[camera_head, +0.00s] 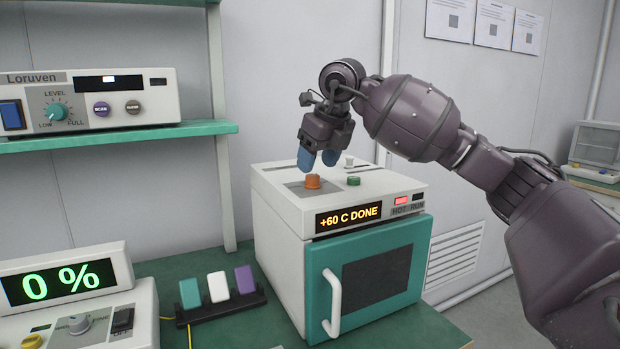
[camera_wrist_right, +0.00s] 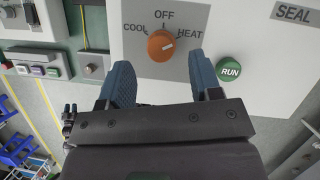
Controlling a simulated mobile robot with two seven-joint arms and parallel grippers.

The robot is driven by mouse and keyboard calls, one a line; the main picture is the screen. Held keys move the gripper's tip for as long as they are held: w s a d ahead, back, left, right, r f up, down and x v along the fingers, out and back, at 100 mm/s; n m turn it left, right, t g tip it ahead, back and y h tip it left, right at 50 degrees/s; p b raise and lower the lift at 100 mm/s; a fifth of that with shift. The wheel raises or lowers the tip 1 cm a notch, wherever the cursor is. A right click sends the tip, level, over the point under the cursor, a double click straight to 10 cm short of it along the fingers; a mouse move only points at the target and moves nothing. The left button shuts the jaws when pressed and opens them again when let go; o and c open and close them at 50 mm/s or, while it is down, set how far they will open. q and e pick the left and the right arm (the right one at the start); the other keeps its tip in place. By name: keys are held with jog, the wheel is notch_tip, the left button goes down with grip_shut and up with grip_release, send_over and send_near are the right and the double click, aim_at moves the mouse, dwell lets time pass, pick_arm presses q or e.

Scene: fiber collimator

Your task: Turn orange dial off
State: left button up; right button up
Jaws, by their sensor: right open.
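The orange dial (camera_head: 313,182) sits on the top panel of a white oven-like unit (camera_head: 275,215) with a teal door. In the right wrist view the dial (camera_wrist_right: 161,46) stands between the labels COOL, OFF and HEAT, and its white mark slants toward HEAT. My right gripper (camera_head: 318,160) points down just above the dial, with blue fingertips. In the wrist view its fingers (camera_wrist_right: 160,62) are open, one on each side of the dial and apart from it. My left gripper is not in view.
A green RUN button (camera_head: 353,181) sits right of the dial; a small light knob (camera_head: 349,162) stands behind. The unit's display (camera_head: 348,217) reads "+60 C DONE". A rack (camera_head: 222,308) of coloured blocks and a 0 % readout (camera_head: 65,280) stand left. A shelf (camera_head: 120,138) holds another instrument.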

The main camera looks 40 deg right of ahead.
aim_at(313, 175)
jog(key=x, duration=0.3)
jog(key=shift+f+b, duration=0.1)
jog(key=shift+b, duration=0.2)
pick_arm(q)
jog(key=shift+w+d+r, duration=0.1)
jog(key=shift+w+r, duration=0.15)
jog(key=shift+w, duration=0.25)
pick_arm(e)
jog(key=shift+w+f, duration=0.1)
jog(key=shift+f, duration=0.05)
jog(key=c, duration=0.9)
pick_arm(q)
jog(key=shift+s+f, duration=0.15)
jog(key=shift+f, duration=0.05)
